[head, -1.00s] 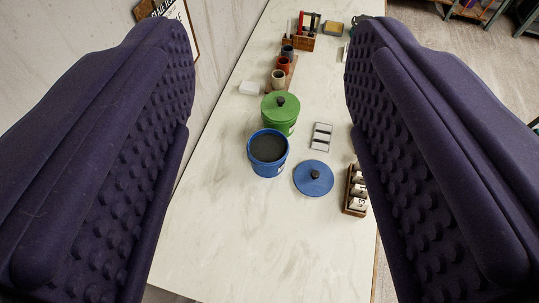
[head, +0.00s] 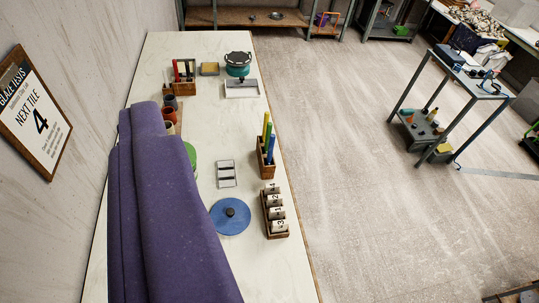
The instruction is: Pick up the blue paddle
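The blue paddle (head: 271,149) stands upright in a small wooden holder (head: 265,163) near the right edge of the long pale table, beside a green and a yellow one. Only its upper part shows above the holder.
A blue lid (head: 230,216) and a wooden rack of numbered white pieces (head: 275,213) lie nearer than the holder. A grey slotted tray (head: 227,174) lies to its left. My gripper hides the blue bucket and most of the green one (head: 192,154). Open floor (head: 345,170) lies right of the table.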

